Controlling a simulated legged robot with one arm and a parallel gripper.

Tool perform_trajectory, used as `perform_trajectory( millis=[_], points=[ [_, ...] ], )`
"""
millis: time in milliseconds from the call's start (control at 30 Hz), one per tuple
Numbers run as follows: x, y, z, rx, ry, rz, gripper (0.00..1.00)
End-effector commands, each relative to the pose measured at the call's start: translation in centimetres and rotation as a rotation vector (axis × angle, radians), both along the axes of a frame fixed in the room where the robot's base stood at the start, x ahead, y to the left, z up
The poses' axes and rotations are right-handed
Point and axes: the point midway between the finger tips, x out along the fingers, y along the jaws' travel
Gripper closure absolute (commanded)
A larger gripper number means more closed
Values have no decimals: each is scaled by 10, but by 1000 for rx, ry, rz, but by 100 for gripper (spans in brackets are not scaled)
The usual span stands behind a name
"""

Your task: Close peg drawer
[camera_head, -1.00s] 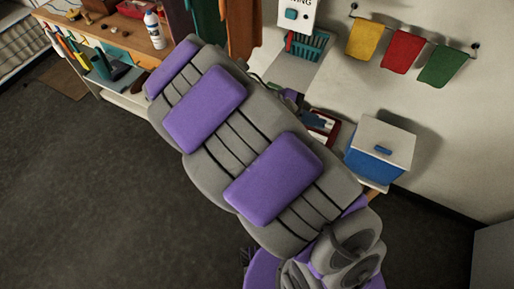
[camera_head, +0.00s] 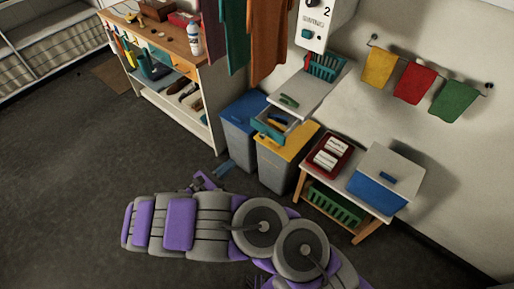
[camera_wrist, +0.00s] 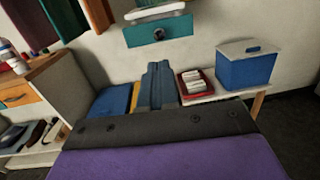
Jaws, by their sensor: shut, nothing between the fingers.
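The peg drawer (camera_head: 272,124) is a teal drawer pulled out from under a white wall shelf unit, with small yellow and dark items inside. In the wrist view its teal front (camera_wrist: 160,32) with a round knob (camera_wrist: 158,34) shows at the top, beyond and above my fingers. My gripper (camera_head: 205,178) is small and partly hidden by my arm in the head view, low and to the left of the drawer, apart from it. In the wrist view my gripper (camera_wrist: 156,68) has its grey fingers together and empty.
Blue (camera_head: 240,120) and yellow-lidded (camera_head: 285,150) bins stand below the drawer. A low bench (camera_head: 350,180) at right holds a red tray (camera_head: 330,155) and a blue box (camera_head: 378,190). A wooden-topped workbench (camera_head: 165,35) stands left. Floor at left is clear.

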Motion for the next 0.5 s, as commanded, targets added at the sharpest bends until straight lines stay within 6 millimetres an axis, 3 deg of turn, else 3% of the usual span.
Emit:
perform_trajectory(
  millis=[167, 500],
  points=[
    [2, 3, -6, -9, 9, 21, 100],
    [46, -39, -4, -8, 9, 15, 100]
  ],
)
